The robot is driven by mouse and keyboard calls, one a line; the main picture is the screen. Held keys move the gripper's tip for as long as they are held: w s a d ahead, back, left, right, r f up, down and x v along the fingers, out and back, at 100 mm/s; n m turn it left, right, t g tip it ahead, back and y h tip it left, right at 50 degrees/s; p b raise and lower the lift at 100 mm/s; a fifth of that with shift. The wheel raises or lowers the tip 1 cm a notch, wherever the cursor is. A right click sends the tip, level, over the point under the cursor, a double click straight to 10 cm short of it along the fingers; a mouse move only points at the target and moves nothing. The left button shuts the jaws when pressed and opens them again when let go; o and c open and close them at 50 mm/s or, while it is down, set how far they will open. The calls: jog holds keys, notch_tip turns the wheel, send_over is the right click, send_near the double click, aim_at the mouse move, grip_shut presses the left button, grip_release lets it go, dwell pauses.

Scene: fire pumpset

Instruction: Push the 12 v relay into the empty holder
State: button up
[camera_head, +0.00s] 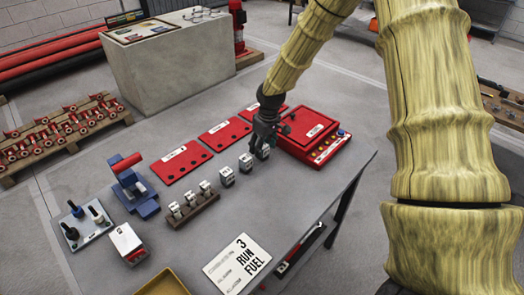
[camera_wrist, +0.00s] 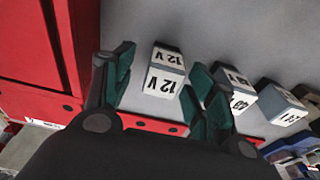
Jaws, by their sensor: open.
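The 12 V relay (camera_wrist: 165,72) is a small pale block with "12 V" printed on two faces. In the wrist view it stands between the two teal-padded fingers of my gripper (camera_wrist: 161,68). The fingers are open, one on either side of it, with grey gaps showing; I see no grip on it. In the head view my gripper (camera_head: 260,144) points down over the table and partly hides this relay (camera_head: 265,153). A brown block (camera_head: 196,212) carries several white-topped pieces. I cannot make out an empty holder.
Two similar relays (camera_head: 246,162) (camera_head: 227,177) stand in a row to the left. A red control box (camera_head: 308,128) is close at right. Red plates (camera_head: 224,133) lie behind. A blue clamp device (camera_head: 135,190) and a sign card (camera_head: 238,262) are on the grey table (camera_head: 285,195).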

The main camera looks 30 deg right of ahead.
jog(key=shift+s+f, duration=0.15)
jog(key=shift+f, duration=0.05)
jog(key=shift+a, duration=0.1)
jog(key=shift+f, duration=0.15)
jog(key=c, duration=1.1)
jog(key=shift+r, duration=0.2)
jog(key=shift+c, duration=0.2)
